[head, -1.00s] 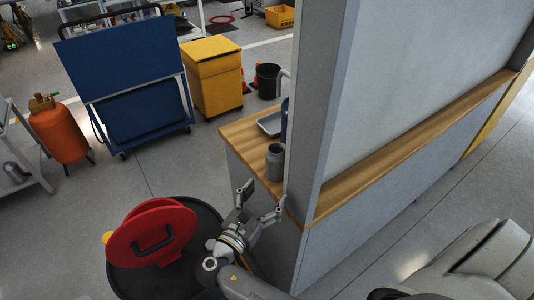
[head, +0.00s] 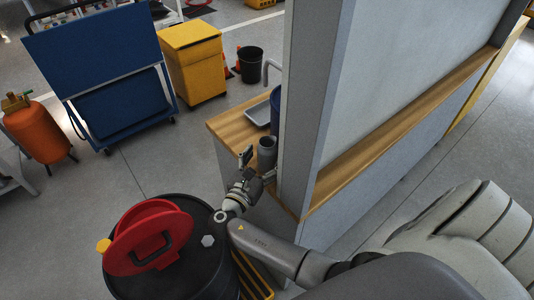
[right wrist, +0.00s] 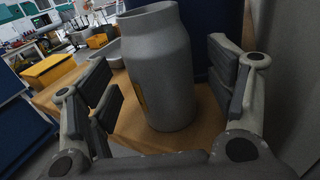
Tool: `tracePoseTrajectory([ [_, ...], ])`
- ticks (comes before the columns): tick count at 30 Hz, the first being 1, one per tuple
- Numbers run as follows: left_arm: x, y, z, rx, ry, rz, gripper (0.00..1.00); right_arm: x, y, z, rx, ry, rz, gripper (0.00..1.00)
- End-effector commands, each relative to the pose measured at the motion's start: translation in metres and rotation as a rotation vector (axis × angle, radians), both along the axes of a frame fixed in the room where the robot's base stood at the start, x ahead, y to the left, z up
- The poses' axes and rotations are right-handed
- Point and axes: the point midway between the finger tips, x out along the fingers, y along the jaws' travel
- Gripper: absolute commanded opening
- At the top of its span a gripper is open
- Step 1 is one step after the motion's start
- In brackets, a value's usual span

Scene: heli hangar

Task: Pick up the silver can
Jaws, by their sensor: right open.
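The silver can (head: 267,150) stands upright on the wooden counter (head: 226,128), close to the grey partition. In the right wrist view the can (right wrist: 160,75) is large and central, with an open top and a yellow mark low on its left side. My right gripper (head: 257,165) is open, and its fingers (right wrist: 165,100) stand on either side of the can with gaps showing on both sides. The far finger is partly hidden by the partition edge in the head view. My left gripper is not in view.
A tall grey partition (head: 310,110) rises right beside the can. A blue container (right wrist: 213,40) and a metal tray (head: 258,112) stand behind it. A black drum (head: 205,255) with a red lid (head: 150,235) stands below my right arm.

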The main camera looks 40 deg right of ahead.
Motion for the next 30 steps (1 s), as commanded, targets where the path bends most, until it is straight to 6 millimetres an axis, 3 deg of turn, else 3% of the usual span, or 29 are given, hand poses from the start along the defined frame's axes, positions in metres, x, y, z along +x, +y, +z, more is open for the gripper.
tracePoseTrajectory([
  [5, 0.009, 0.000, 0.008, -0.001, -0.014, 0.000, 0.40, 0.011, -0.018, 0.001, -0.001, 0.000, 0.000, 0.77],
  [13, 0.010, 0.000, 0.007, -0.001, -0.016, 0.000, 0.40, 0.012, -0.020, 0.000, 0.000, 0.000, 0.001, 0.76],
  [25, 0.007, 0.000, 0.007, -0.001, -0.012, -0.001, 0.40, 0.012, -0.020, 0.000, 0.000, 0.000, 0.001, 0.24],
  [30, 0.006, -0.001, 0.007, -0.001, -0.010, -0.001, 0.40, 0.012, -0.020, 0.000, 0.000, -0.001, 0.001, 0.23],
])
